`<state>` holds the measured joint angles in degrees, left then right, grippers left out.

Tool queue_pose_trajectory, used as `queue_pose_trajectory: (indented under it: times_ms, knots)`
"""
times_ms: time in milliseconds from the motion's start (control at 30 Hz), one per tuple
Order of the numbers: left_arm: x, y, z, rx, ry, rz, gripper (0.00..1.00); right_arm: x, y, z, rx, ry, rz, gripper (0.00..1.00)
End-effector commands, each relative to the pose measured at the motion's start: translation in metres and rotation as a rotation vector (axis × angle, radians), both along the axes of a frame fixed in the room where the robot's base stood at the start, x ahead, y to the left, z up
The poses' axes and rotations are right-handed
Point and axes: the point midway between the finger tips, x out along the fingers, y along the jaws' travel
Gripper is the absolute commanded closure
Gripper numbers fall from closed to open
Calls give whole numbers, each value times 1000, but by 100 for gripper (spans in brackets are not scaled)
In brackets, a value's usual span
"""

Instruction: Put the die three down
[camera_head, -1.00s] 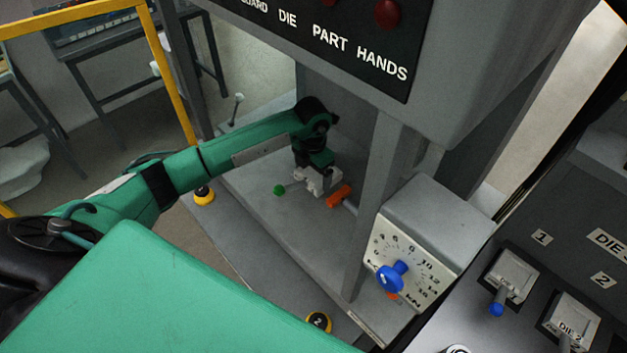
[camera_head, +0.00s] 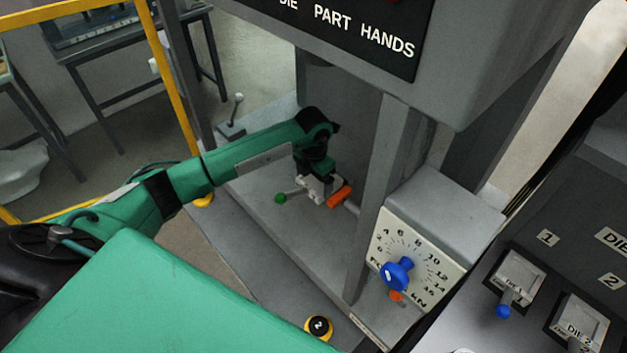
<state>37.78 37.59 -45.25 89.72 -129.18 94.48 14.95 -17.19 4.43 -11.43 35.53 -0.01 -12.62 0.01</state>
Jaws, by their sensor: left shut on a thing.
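My left gripper (camera_head: 321,188) reaches in from the left, inside the press opening low over the grey bed (camera_head: 262,232). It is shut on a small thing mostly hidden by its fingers. A thin rod with a green knob (camera_head: 280,198) sticks out to the left of the fingers. An orange handle (camera_head: 341,196) on a grey rod lies just right of the fingers; I cannot tell if they touch. No number three marking shows on anything at the gripper, so I cannot tell which piece is die three. My right gripper is out of view.
A grey post (camera_head: 374,190) and a dial box (camera_head: 452,228) with a blue knob (camera_head: 397,274) stand right of the gripper. The press head (camera_head: 480,60) overhangs it. A round button (camera_head: 318,327) sits at the front edge. Blue-tipped switches (camera_head: 517,283) are at right.

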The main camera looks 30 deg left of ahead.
Motion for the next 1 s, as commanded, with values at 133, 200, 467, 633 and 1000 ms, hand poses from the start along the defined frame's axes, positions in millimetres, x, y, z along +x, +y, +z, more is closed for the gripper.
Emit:
queue_pose_trajectory:
  times_ms: [133, 200, 467, 633, 1000]
  knots:
    - [-5, 0, -9, 4, 14, 0, 0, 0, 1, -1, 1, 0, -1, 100]
    - [-5, -1, -10, 4, 15, -1, 0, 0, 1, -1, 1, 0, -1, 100]
    - [-7, -2, 0, 3, 20, -3, 0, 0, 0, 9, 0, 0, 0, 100]
    - [-5, -1, 28, 3, 14, -3, 0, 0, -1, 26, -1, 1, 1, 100]
    - [-3, -1, 82, 2, 10, -1, 0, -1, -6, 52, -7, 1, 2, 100]
